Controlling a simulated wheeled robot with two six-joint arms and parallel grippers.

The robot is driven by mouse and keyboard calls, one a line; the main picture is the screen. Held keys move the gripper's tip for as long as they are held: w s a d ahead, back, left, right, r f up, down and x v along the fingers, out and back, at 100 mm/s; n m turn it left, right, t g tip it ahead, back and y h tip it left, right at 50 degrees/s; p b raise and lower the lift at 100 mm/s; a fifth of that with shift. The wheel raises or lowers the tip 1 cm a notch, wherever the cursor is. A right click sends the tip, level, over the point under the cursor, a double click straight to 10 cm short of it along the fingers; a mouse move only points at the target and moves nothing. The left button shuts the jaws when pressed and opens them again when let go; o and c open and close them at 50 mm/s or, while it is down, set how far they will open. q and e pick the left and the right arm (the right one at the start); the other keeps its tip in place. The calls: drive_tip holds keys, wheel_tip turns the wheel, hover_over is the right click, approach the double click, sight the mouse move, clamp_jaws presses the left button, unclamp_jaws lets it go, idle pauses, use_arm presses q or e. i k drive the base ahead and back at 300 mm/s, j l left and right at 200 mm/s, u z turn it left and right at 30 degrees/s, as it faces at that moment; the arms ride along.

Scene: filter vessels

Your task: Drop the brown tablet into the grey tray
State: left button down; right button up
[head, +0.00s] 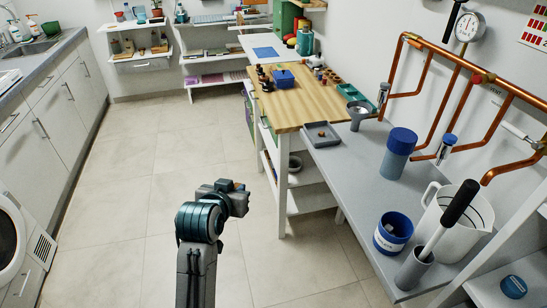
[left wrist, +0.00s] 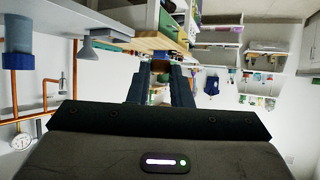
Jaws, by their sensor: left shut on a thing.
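My left gripper (head: 238,187) is out over the floor in the head view, left of the benches and apart from them. It is shut on the brown tablet (head: 240,185), of which only a small orange-brown part shows there. In the left wrist view the brown tablet (left wrist: 160,66) sits between the two fingertips of my left gripper (left wrist: 160,74). My right gripper is not in view.
A grey funnel (head: 358,110), a blue-capped vessel (head: 397,158), a blue-and-white tub (head: 393,232) and a white jug (head: 457,225) stand on the grey bench (head: 350,172). Copper pipes (head: 460,62) run behind. A wooden-topped table (head: 310,98) adjoins it. The tiled floor on the left is clear.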

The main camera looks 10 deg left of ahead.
sight(313, 134)
drive_tip(key=i+j+z, duration=0.1)
drive_tip(key=z, duration=0.35)
drive_tip(key=j+z, duration=0.2)
drive_tip(key=z, duration=0.3)
drive_tip(key=i+j+z, duration=0.1)
drive_tip(key=j+z, duration=0.15)
drive_tip(key=z, duration=0.2)
drive_tip(key=j+z, duration=0.3)
drive_tip(key=j, duration=0.7)
drive_tip(key=k+j+z, duration=0.1)
drive_tip(key=j+z, duration=0.15)
drive_tip(key=j, duration=0.8)
